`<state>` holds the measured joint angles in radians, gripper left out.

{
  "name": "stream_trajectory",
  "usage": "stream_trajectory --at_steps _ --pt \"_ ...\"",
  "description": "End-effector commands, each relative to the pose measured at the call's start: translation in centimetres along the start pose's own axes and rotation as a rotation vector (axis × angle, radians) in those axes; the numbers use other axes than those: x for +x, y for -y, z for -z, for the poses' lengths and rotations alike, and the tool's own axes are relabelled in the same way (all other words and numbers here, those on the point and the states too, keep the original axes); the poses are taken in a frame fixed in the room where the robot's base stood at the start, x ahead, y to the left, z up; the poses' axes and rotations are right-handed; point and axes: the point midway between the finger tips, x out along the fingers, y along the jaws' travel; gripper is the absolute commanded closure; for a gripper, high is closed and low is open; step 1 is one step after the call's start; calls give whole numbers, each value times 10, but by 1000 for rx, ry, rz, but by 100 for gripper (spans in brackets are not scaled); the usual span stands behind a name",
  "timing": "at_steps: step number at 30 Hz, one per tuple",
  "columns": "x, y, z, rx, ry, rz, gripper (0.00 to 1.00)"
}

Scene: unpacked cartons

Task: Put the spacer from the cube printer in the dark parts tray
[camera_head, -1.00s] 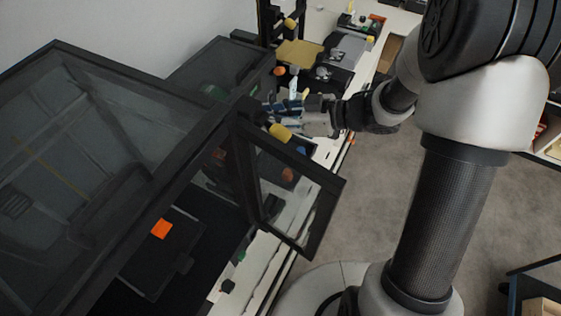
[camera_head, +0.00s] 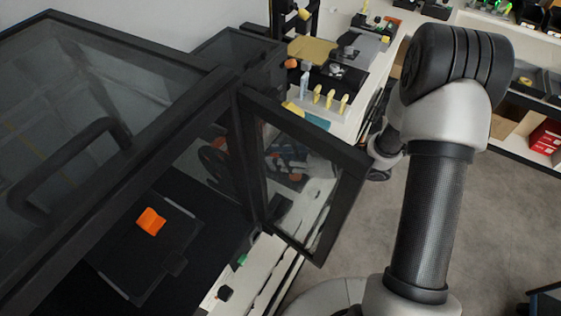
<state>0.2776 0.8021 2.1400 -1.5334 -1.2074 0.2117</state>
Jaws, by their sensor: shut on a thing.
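An orange part (camera_head: 151,221), which looks like the spacer, lies on the dark bed (camera_head: 125,272) inside the large cube printer (camera_head: 215,92). The printer's glazed door (camera_head: 345,207) stands open, and its front is clear on the bed's side. My wrist is right of the door's outer edge. My gripper's fingers are behind the door; only blurred shapes show through its pane, so their grip cannot be made out. The orange part is well away from my arm. I cannot tell for certain which container is the dark parts tray.
Behind the door, the bench holds a small bottle (camera_head: 304,82), yellow clips (camera_head: 330,97) and a yellow plate (camera_head: 312,50). A second dark machine (camera_head: 240,48) stands behind the printer. Shelves (camera_head: 520,80) are at the right, with open floor between.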

Motion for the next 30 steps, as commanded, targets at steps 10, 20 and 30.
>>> stream_trajectory --at_steps 10,20,30 --pt "3 1 -10 2 4 0 86" --pt "7 3 -23 6 7 4 86" --pt "8 4 -24 5 7 7 66"
